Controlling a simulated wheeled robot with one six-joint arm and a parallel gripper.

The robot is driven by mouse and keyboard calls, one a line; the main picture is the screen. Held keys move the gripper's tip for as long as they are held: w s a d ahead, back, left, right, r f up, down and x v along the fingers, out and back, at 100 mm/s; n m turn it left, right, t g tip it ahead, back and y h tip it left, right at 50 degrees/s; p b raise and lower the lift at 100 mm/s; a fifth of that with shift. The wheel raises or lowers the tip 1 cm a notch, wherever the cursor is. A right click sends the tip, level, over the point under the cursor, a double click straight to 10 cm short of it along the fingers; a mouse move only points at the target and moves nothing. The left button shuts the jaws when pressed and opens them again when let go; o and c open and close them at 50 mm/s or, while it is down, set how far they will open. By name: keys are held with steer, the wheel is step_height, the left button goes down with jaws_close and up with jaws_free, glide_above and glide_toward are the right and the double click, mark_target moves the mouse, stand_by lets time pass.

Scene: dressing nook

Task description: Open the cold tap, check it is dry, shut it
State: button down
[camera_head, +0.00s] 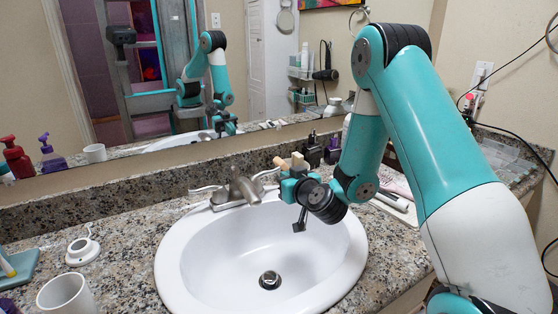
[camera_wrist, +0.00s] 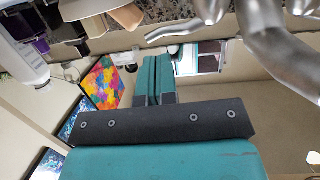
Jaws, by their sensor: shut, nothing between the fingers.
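A brushed-metal faucet (camera_head: 240,188) stands at the back rim of the white sink (camera_head: 175,262), with a lever on each side. The left lever (camera_head: 205,189) points left; the right lever (camera_head: 266,172) points right, towards my gripper. No marking shows which is cold. No water stream shows below the spout, and the bowl looks empty. My gripper (camera_head: 286,176) is just right of the right lever, above the back rim; its fingers are partly hidden. In the wrist view the fingers (camera_wrist: 152,78) are together and empty, with the faucet (camera_wrist: 285,50) and one lever (camera_wrist: 175,32) beyond.
Tan items (camera_head: 298,159) and dark bottles (camera_head: 312,153) stand close behind my gripper. A mirror (camera_head: 110,70) rises behind the backsplash. A white cup (camera_head: 66,295) and a round white holder (camera_head: 82,250) are on the left counter. The space above the bowl is mostly clear.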

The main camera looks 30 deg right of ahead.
mark_target(275, 171)
steer(key=shift+r+p+x, duration=0.15)
steer(key=shift+p+x, duration=0.85)
steer(key=shift+p, duration=0.55)
steer(key=shift+r+p+x, duration=0.1)
steer(key=shift+p+x, duration=0.9)
steer(key=shift+p, duration=0.5)
steer(key=shift+w+f+p, duration=0.4)
steer(key=shift+w+p, duration=0.1)
steer(key=shift+p, duration=0.25)
steer(key=shift+a+f, duration=0.1)
